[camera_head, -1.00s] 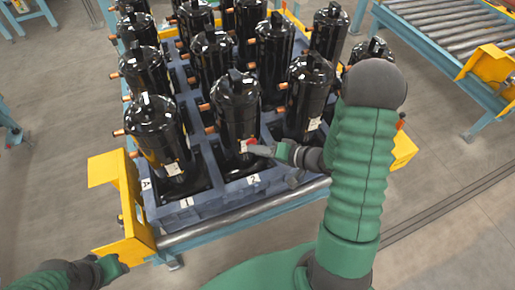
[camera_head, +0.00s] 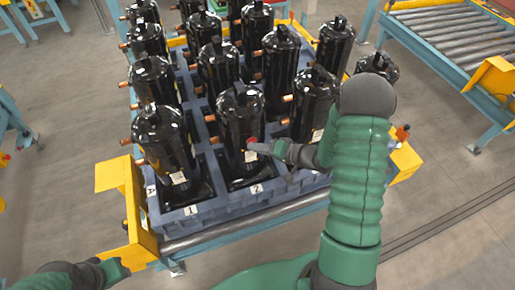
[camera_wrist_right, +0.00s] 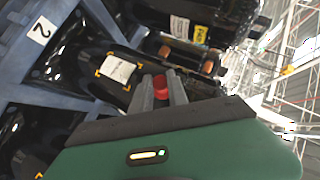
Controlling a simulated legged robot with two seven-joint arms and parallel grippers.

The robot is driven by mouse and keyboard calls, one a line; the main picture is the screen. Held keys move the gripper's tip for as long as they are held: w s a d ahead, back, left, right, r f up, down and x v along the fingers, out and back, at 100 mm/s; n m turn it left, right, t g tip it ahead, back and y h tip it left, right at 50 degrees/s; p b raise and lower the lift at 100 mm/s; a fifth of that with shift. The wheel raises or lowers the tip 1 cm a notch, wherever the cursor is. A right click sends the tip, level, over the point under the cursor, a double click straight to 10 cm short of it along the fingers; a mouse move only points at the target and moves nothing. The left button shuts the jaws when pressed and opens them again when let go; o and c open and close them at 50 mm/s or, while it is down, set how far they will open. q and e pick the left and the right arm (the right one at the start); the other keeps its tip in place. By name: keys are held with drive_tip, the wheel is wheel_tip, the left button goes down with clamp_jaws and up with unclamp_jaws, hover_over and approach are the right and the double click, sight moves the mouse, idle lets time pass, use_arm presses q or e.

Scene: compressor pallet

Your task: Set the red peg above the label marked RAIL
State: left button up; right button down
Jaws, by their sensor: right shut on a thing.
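The red peg (camera_wrist_right: 160,86) is between the fingertips of my right gripper (camera_wrist_right: 161,95) in the right wrist view. In the head view this gripper (camera_head: 262,147) is shut on the peg (camera_head: 251,141) at the front of the middle front-row black compressor (camera_head: 240,118). A white label (camera_head: 251,157) on that compressor is just below the peg. In the wrist view a white label with yellow corner marks (camera_wrist_right: 118,69) lies left of the fingers; its print is too small to read. Whether the peg touches the compressor is unclear. My left gripper (camera_head: 117,271) is low at the left, its fingers unclear.
Several black compressors with copper stubs stand in rows on a blue pallet (camera_head: 205,212). Neighbouring ones (camera_head: 163,148) and (camera_head: 312,105) flank my right gripper closely. A yellow bracket (camera_head: 123,176) stands at the pallet's left corner. A roller conveyor (camera_head: 440,30) is at the upper right.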

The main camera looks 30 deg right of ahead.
drive_tip(key=shift+d, duration=0.1)
drive_tip(key=shift+w+a+r+p, duration=0.1)
drive_tip(key=shift+a+r+p, duration=0.05)
drive_tip(key=shift+a+p, duration=0.3)
drive_tip(key=shift+d, duration=0.2)
idle(0.3)
drive_tip(key=shift+p, duration=0.3)
idle(0.4)
drive_tip(key=shift+d+p, duration=0.1)
drive_tip(key=shift+p, duration=0.2)
